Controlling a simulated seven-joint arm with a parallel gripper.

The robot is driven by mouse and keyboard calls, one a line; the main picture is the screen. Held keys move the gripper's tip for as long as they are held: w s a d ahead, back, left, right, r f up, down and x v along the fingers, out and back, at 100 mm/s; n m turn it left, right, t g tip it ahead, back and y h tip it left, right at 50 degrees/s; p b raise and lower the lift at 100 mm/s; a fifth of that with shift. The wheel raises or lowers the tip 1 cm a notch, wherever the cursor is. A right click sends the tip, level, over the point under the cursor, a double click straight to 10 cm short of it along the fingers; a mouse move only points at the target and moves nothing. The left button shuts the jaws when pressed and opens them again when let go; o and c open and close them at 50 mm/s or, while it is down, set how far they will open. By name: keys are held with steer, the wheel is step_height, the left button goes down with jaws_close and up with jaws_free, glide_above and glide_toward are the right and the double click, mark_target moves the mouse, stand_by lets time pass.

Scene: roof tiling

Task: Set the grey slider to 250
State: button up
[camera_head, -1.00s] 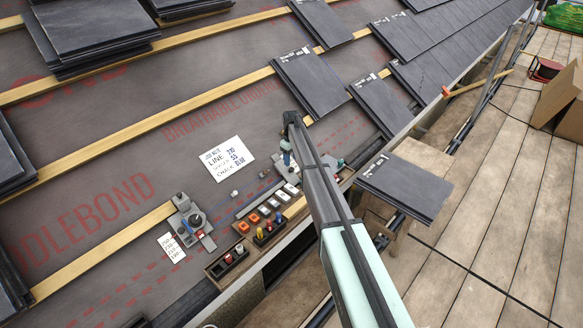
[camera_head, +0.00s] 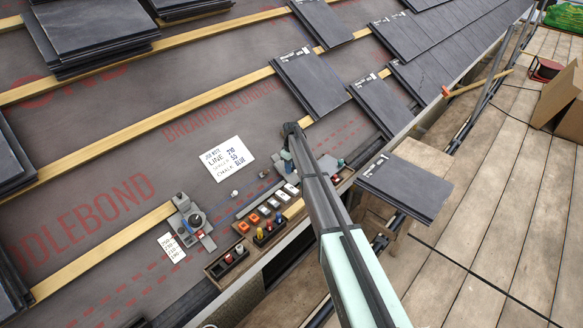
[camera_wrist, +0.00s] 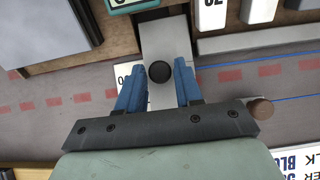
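In the wrist view a light grey bar (camera_wrist: 163,38) runs between wooden parts, with a round black knob (camera_wrist: 160,71) on it; it looks like the grey slider. My gripper (camera_wrist: 160,82) has its two blue fingers apart, one on each side of the knob, with a gap visible on both sides. A white plate with a digit (camera_wrist: 122,76) is partly hidden behind the left finger, so the setting cannot be read. In the head view my gripper (camera_head: 287,160) is over the far part of the bench by the white note, and my arm hides most of the slider.
Orange (camera_head: 254,219), white and dark blocks sit in the wooden tray (camera_head: 222,268). A grey device with a dark knob (camera_head: 194,218) stands at the left, beside a small list (camera_head: 171,247). Slates lie around.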

mark_target(283, 163)
jaws_close()
steer(key=w+a+r, duration=0.3)
steer(key=w, duration=0.1)
steer(key=shift+a+r, duration=0.4)
steer(key=shift+o, duration=0.2)
jaws_free()
steer(key=o, duration=0.3)
steer(key=shift+s, duration=0.15)
